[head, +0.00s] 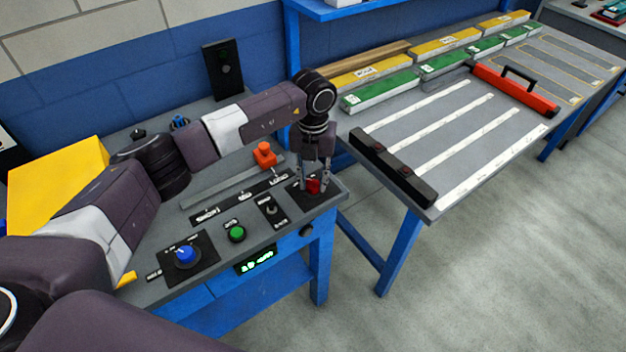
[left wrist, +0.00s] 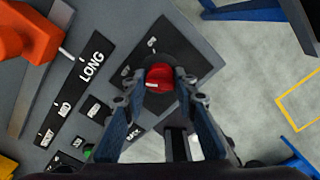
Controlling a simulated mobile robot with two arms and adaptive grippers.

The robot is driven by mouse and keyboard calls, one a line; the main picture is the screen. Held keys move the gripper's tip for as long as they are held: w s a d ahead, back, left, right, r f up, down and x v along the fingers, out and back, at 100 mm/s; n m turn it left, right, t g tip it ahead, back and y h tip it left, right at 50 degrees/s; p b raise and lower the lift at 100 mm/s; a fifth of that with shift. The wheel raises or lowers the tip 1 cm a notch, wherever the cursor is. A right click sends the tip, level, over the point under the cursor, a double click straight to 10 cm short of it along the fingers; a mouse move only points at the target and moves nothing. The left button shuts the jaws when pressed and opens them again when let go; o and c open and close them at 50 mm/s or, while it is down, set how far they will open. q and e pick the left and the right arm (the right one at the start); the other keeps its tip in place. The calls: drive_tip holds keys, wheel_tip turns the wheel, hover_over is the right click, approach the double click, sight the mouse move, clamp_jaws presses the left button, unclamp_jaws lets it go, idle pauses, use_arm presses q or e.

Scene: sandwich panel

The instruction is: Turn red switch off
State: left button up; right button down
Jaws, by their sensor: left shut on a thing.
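The red switch (head: 313,185) is a red knob on a black plate at the right end of the grey control panel. In the left wrist view the red switch (left wrist: 160,77) sits between my fingertips, with the label ON above it and OFF to its upper left. My left gripper (head: 314,184) points down over the plate and is shut on the red switch. It also shows in the left wrist view (left wrist: 159,88), with one finger on each side of the knob. The knob's exact angle is partly hidden by the fingers. My right gripper is not in view.
The panel also has a blue knob (head: 185,254), a green button (head: 237,233), a black toggle plate (head: 270,209) and an orange slider handle (head: 264,154). A work table (head: 455,150) with white strips stands to the right. Open floor lies in front.

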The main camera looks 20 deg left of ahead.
sight(313, 180)
use_arm(q)
drive_tip(key=shift+w+r, duration=0.15)
drive_tip(key=o, duration=1.2)
drive_tip(key=shift+c, duration=0.2)
wheel_tip(313, 180, up, 12)
